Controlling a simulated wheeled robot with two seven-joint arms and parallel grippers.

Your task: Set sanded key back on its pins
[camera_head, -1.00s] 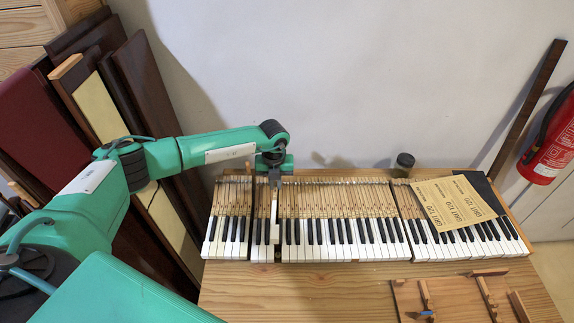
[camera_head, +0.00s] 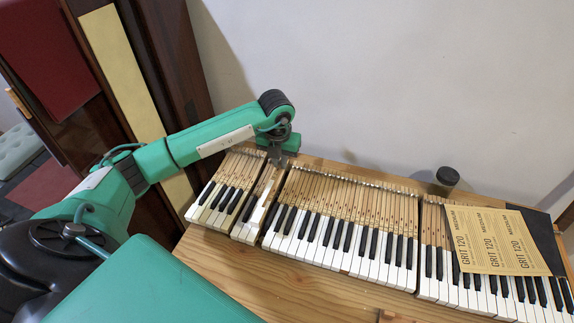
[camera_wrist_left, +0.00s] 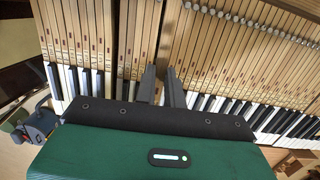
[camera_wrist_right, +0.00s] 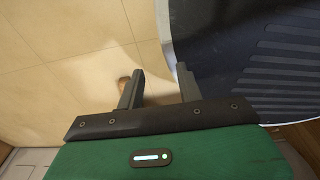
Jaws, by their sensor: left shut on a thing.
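My left gripper (camera_head: 278,160) is over the back part of the keyboard, left of its middle. It is shut on the piano key (camera_head: 257,214), a long wooden stick with a white front. The key points towards the front edge, at a gap in the row between two groups of keys. I cannot tell whether it rests on its pins, which are hidden. In the left wrist view, the two fingers (camera_wrist_left: 162,75) stand close together over the wooden key sticks. My right gripper (camera_wrist_right: 158,76) is open and empty, with its fingers apart.
Other keys (camera_head: 345,235) lie in rows either side of the gap. Sandpaper sheets (camera_head: 492,240) cover keys at the right. A dark-lidded jar (camera_head: 446,178) stands behind. The wooden bench (camera_head: 250,268) is bare along its front left. Dark panels (camera_head: 160,60) lean at the wall.

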